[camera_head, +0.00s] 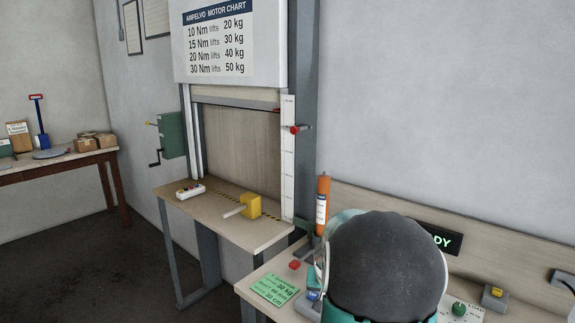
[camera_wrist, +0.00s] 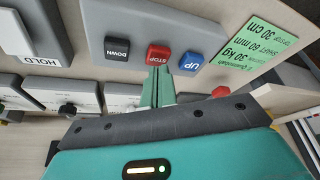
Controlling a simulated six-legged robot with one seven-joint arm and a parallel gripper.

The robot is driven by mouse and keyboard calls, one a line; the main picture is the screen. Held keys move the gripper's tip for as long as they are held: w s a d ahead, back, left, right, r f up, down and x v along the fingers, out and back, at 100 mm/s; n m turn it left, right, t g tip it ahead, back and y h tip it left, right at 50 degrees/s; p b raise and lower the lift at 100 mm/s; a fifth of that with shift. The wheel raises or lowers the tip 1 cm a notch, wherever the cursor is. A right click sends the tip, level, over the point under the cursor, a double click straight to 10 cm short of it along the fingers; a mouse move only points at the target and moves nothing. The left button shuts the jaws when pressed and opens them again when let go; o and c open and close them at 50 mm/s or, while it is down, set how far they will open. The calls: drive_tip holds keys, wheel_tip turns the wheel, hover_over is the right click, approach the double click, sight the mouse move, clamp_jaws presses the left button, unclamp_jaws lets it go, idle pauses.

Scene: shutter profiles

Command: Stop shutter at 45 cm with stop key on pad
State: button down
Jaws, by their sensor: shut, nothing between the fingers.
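The grey pad (camera_wrist: 110,22) fills the upper part of the wrist view. It bears a black DOWN key (camera_wrist: 117,49), a red STOP key (camera_wrist: 158,53) and a blue UP key (camera_wrist: 191,62). My gripper (camera_wrist: 160,72) is shut and empty, its green fingertips at the edge of the STOP key; I cannot tell whether they touch it. In the head view my arm hides most of the pad. The shutter (camera_head: 235,98) is partly raised, its lower edge high in the frame. A white scale (camera_head: 288,165) with a red marker (camera_head: 294,129) stands beside the opening.
An orange cylinder (camera_head: 322,195), a red knob (camera_head: 295,265) and a green card (camera_head: 274,289) are near my arm. A HOLD plate (camera_wrist: 40,60) is at the wrist view's left.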

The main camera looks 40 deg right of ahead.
wheel_tip(320, 180, up, 7)
idle(0.5)
idle(0.3)
drive_tip(key=w+a+r+n+t+y, duration=0.1)
drive_tip(key=a+r+n, duration=0.25)
drive_tip(key=a, duration=0.85)
drive_tip(key=w+a+r+n+t, duration=0.15)
drive_tip(key=a+r, duration=0.25)
drive_tip(key=a, duration=0.7)
drive_tip(key=s+a+n+y, duration=0.1)
drive_tip(key=s+a+n, duration=0.2)
drive_tip(key=a, duration=0.6)
drive_tip(key=s+a+n+y, duration=0.1)
drive_tip(key=s+a+n, duration=0.2)
drive_tip(key=s+a, duration=0.4)
drive_tip(key=shift+a+r+y, duration=0.35)
drive_tip(key=shift+a+y, duration=0.05)
drive_tip(key=shift+a, duration=0.7)
drive_tip(key=shift+d+t, duration=0.2)
drive_tip(key=shift+t, duration=0.05)
